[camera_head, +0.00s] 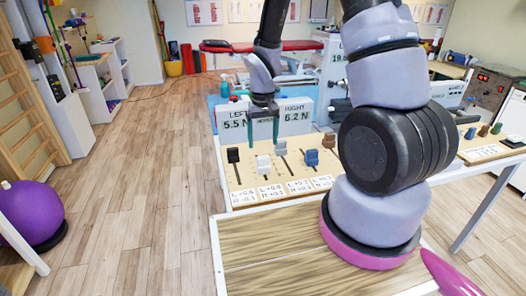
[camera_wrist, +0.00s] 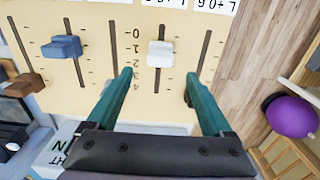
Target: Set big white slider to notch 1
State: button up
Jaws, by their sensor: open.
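The big white slider (camera_wrist: 160,53) stands on its slot in the beige panel, beside a scale marked 0 to 4. In the wrist view its knob appears around marks 1 to 2; the exact notch is hard to tell. It also shows in the head view (camera_head: 263,164), near the panel's front. My gripper (camera_wrist: 158,76) is open and empty. Its teal fingers lie to either side of the white slider's slot, their tips towards the higher numbers, with no visible contact with the knob. In the head view my gripper (camera_head: 262,143) hangs over the panel, behind the knob.
A black slider (camera_head: 233,155) is left of the white one. A brown slider (camera_wrist: 25,83) shows in the wrist view. A force display (camera_head: 293,112) stands behind the panel.

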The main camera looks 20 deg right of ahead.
jog(key=shift+r, duration=2.2)
notch_tip(320, 180, up, 10)
jog(key=m+t, duration=0.1)
jog(key=t, duration=0.1)
send_over(263, 157)
jog(key=d, duration=0.2)
jog(key=s+d+r+m+t+y, duration=0.1)
jog(key=s+d+r+t, duration=0.1)
jog(key=s+r, duration=0.5)
jog(key=s+d+r+m+t+y, duration=0.1)
jog(key=s+r+m+t, duration=0.1)
jog(key=s+r, duration=0.6)
notch_tip(263, 157, up, 5)
jog(key=shift+s+d+f+t, duration=0.1)
jog(key=shift+s+d+t, duration=0.1)
jog(key=shift+d+t, duration=0.3)
